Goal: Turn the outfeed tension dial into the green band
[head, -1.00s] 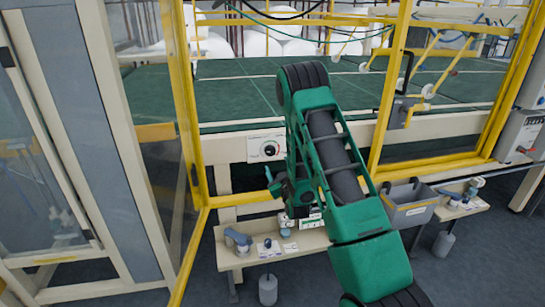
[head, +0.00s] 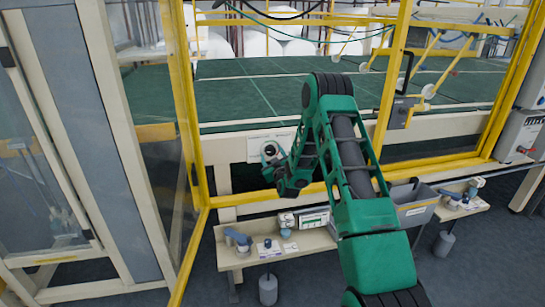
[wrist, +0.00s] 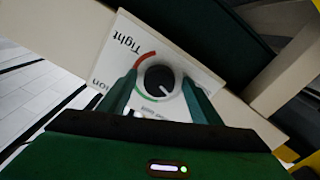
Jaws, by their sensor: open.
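The outfeed tension dial is a round black knob (wrist: 158,82) on a white plate (wrist: 178,60) with the word "Tight". A red arc runs at its upper left and a green arc (wrist: 144,97) at its lower left. A small pale mark on the knob appears toward its lower right, outside the green arc. My gripper (wrist: 160,77) is open in the wrist view, one finger on each side of the knob; I cannot tell whether they touch it. In the head view my gripper (head: 272,163) is at the dial plate (head: 256,141) and partly covers the dial.
Yellow guard posts (head: 186,100) stand left and right of the opening. A green table (head: 240,90) lies behind the cream rail. Below are a low bench (head: 232,260) with small items and a grey bin (head: 415,212) at the right.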

